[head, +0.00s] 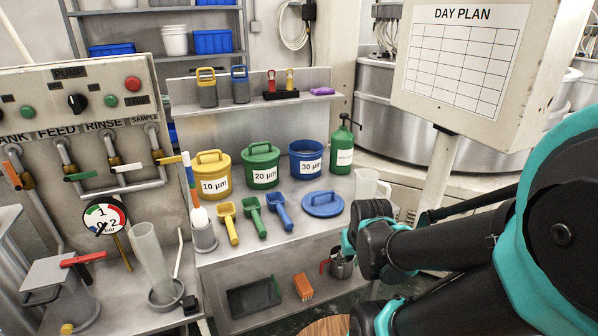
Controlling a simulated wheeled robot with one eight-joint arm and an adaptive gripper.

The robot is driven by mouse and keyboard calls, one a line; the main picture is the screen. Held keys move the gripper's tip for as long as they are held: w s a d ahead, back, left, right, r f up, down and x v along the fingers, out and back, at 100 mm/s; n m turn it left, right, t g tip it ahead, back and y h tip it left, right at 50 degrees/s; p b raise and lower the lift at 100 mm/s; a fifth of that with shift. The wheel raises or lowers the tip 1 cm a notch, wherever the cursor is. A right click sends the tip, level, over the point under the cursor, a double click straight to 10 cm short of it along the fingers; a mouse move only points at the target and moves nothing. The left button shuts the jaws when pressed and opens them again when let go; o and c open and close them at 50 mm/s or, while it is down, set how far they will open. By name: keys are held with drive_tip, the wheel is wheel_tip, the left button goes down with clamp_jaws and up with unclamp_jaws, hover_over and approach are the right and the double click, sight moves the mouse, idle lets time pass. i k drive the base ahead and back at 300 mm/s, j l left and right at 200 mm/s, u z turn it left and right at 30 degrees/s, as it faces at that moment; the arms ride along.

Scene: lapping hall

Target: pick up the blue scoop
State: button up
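The blue scoop (280,211) lies on the grey bench (240,247), at the right end of a row of three scoops. Its bowl points to the back and its handle to the front. The green scoop (253,216) lies just left of it, and the yellow scoop (228,222) is further left. The blue scoop is fully visible and nothing covers it. My arm reaches in from the right, apart from the scoop. I cannot make out my gripper's fingers in this view.
A blue lid (323,204) lies just right of the scoop. Behind stand yellow (210,174), green (262,165) and open blue (306,161) tubs. A clear jug (366,186) stands at the bench's right end. A day-plan board (463,62) rises above my arm.

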sight(275, 201)
drive_tip(key=k+j+z, duration=0.2)
drive_tip(key=z, duration=0.15)
drive_tip(key=k+j+z, duration=0.1)
drive_tip(key=k+z, duration=0.25)
drive_tip(key=k+j+z, duration=0.1)
drive_tip(key=k+z, duration=0.25)
drive_tip(key=i, duration=0.1)
